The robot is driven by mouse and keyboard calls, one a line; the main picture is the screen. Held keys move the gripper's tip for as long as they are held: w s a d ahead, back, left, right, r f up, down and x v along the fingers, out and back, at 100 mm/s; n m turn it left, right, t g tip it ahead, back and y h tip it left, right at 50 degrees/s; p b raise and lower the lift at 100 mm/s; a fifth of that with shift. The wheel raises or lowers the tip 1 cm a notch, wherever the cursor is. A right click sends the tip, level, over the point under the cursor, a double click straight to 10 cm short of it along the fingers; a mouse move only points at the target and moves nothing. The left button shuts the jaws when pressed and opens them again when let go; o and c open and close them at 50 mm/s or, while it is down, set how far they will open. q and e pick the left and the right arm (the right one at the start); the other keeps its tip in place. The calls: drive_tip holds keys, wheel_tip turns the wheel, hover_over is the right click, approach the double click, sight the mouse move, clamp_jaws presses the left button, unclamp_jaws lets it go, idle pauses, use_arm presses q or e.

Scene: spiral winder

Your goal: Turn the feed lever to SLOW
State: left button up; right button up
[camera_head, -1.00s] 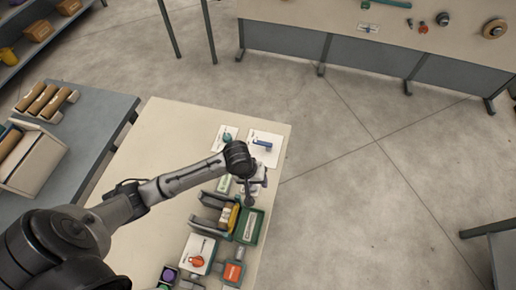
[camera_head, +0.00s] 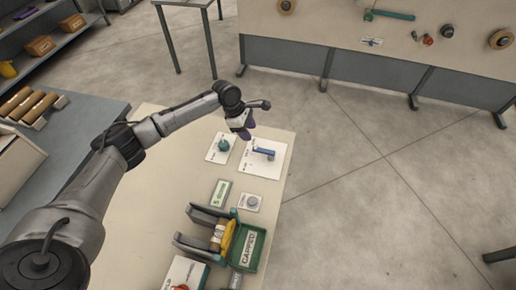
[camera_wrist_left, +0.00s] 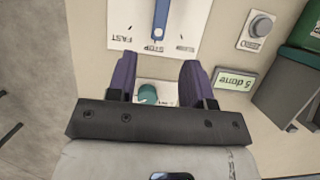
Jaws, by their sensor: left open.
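The feed lever (camera_head: 264,153) is a blue bar on a white plate (camera_head: 262,169) near the table's far right corner. In the left wrist view the lever (camera_wrist_left: 160,20) lines up with STOP, with FAST to its left; the label on its right is not readable. My left gripper (camera_head: 241,128) has purple fingers and hangs above the table's far end, beside the lever plate. In the left wrist view the gripper (camera_wrist_left: 156,72) is open and empty, its fingers apart from the lever. My right gripper is not in view.
A teal knob (camera_head: 223,145) on a white card sits left of the lever; it shows between my fingers in the wrist view. A grey button (camera_head: 251,201), a green display (camera_head: 220,193) and a green tray (camera_head: 264,247) stand nearer. Floor beyond the table's right edge is clear.

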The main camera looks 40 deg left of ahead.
sight(259, 149)
use_arm(q)
drive_tip(key=b+x, duration=0.1)
drive_tip(key=x, duration=0.7)
drive_tip(key=shift+f, duration=0.25)
drive_tip(key=shift+w+d+f+b, duration=0.1)
drive_tip(key=shift+d+f+b, duration=0.2)
drive_tip(key=shift+f, duration=0.25)
drive_tip(key=shift+c, duration=0.2)
clamp_jaws()
